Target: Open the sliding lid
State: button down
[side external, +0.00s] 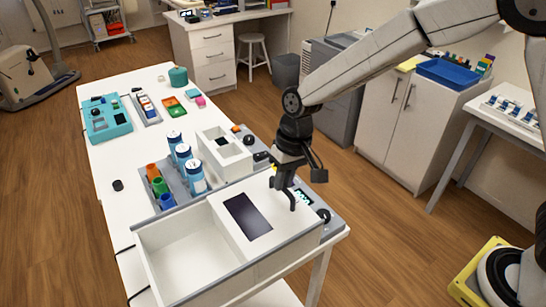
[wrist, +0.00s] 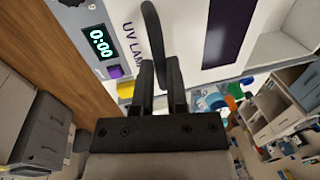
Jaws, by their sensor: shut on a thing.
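The white sliding lid (side external: 222,222) with a dark window (side external: 248,216) covers the right part of a large white box (side external: 165,277). The left part of the box is uncovered and its interior looks empty. A black curved handle (wrist: 152,35) rises at the lid's right end. My gripper (side external: 284,187) is at that end, pointing down. In the wrist view my gripper (wrist: 160,75) has its two fingers on either side of the handle, shut on it. The exact contact is partly hidden by the fingers.
A control panel with a 0:00 display (wrist: 102,42) and a purple button (wrist: 115,71) lies beside the lid. Blue-capped bottles (side external: 184,158), coloured tubes (side external: 159,187) and a small white box (side external: 224,152) stand behind the large box.

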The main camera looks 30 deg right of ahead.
jog(key=a, duration=1.5)
jog(key=shift+a, duration=0.2)
jog(key=c, duration=0.6)
grip_release()
jog(key=shift+c, duration=0.2)
jog(key=shift+r, duration=0.1)
notch_tip(320, 180, up, 8)
jog(key=d, duration=0.1)
jog(key=shift+d+f, duration=0.25)
jog(key=shift+d, duration=0.05)
